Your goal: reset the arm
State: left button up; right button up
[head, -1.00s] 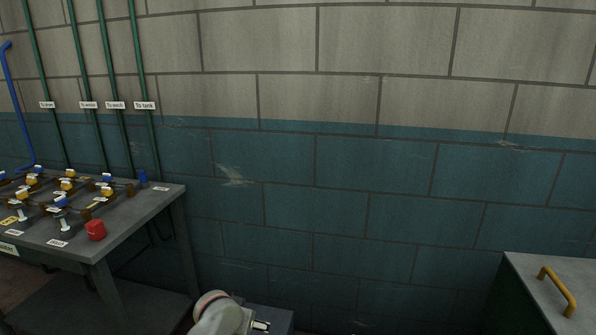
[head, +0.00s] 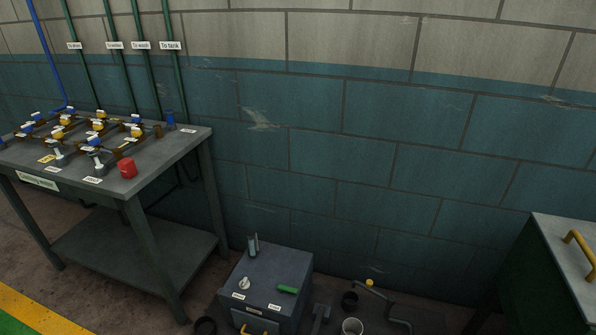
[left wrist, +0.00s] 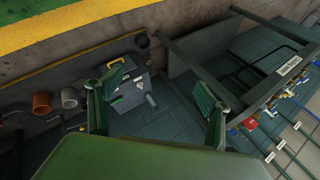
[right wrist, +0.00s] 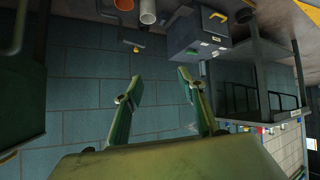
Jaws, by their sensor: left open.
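Neither of my arms shows in the head view. In the left wrist view my left gripper (left wrist: 157,88) is open, its two green fingers wide apart with nothing between them. The grey box (left wrist: 130,88) lies beyond its fingers, apart from them. In the right wrist view my right gripper (right wrist: 158,84) is open and empty, its fingers spread in front of the blue block wall (right wrist: 80,75). The grey box also shows in the head view (head: 262,280), with a green handle (head: 287,289) on its top.
A grey valve table (head: 165,165) with a red block (head: 127,168) stands at left against the wall. A dark green cabinet (head: 548,262) with a yellow handle is at right. Cups, including a white one (head: 352,327), are beside the box. Pipes run up the wall.

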pick_arm(q)
jog(key=d+f+n+t+h+b, duration=0.1)
jog(key=d+f+t+h+b, duration=0.3)
jog(key=d+f+h+b, duration=0.8)
pick_arm(e)
notch_tip(320, 180, down, 4)
jog(key=w+p, duration=0.1)
jog(key=p, duration=0.1)
pick_arm(q)
jog(key=shift+s+d+r+n+y+p, duration=0.2)
jog(key=shift+d+r+y+p, duration=0.5)
jog(key=shift+p, duration=1.35)
jog(key=shift+w+d+r+n+y+p, duration=0.1)
jog(key=shift+d+r+n+y+p, duration=0.25)
jog(key=shift+y+p, duration=1.25)
jog(key=shift+s+d+r+n+y+p, duration=0.15)
jog(key=shift+d+r+y+p, duration=0.3)
jog(key=shift+p, duration=2.1)
pick_arm(e)
jog(key=shift+s+a+r, duration=0.1)
jog(key=shift+s+r, duration=0.05)
jog(key=shift+r, duration=0.8)
jog(key=shift+s+a+r, duration=0.1)
jog(key=shift+s+r, duration=0.05)
jog(key=shift+r, duration=0.85)
jog(key=shift+s+a+r, duration=0.1)
jog(key=shift+s+r, duration=0.05)
jog(key=shift+r, duration=0.8)
